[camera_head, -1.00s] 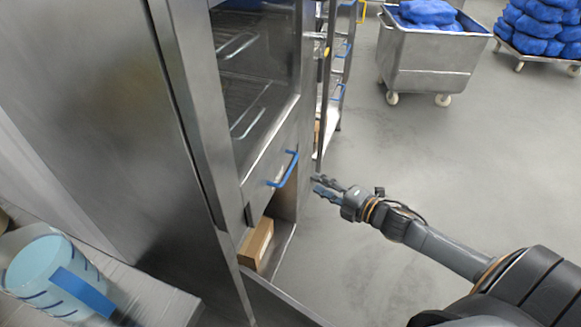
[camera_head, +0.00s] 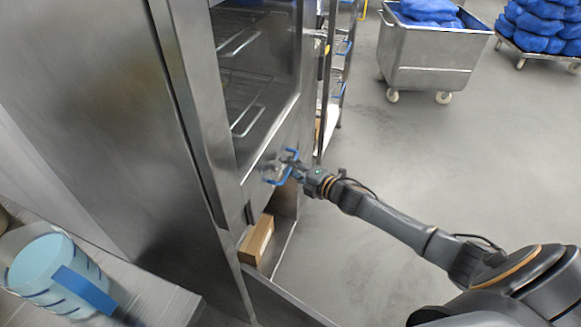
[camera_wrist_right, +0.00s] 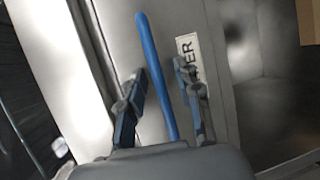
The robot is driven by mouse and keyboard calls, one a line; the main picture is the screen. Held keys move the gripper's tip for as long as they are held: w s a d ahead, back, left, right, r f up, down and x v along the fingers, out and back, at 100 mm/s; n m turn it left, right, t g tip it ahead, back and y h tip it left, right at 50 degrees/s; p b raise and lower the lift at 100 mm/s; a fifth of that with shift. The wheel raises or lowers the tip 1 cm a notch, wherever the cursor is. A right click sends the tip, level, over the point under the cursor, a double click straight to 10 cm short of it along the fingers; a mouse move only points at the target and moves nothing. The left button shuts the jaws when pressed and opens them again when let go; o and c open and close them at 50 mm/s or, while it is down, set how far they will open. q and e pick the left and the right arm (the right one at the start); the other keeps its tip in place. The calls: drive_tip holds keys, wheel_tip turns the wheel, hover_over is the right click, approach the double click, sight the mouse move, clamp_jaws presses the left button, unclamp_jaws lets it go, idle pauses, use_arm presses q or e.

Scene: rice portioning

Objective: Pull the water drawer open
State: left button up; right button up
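The water drawer (camera_wrist_right: 118,36) is a flat steel front low on the steel cabinet, with a label partly reading "ER" beside its handle in the right wrist view. Its blue bar handle (camera_head: 281,177) also shows in the right wrist view (camera_wrist_right: 152,60). My right gripper (camera_head: 288,162) is at the handle. In the right wrist view, its two fingers (camera_wrist_right: 160,85) are open, one on each side of the blue bar, with gaps between. The drawer front looks flush with the cabinet. My left gripper is not in view.
A cardboard box (camera_head: 257,240) sits in the open space under the drawer. A clear container of liquid (camera_head: 45,268) stands at lower left. A steel cart (camera_head: 432,62) with blue bags is at the back. The floor right of the cabinet is clear.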

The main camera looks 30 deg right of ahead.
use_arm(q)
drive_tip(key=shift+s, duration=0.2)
use_arm(e)
clamp_jaws()
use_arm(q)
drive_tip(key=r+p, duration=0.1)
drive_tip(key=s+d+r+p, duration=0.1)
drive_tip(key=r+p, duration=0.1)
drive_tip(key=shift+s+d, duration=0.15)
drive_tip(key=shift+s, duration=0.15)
use_arm(e)
drive_tip(key=s+d, duration=1.7)
drive_tip(key=s, duration=0.3)
drive_tip(key=shift+d, duration=0.4)
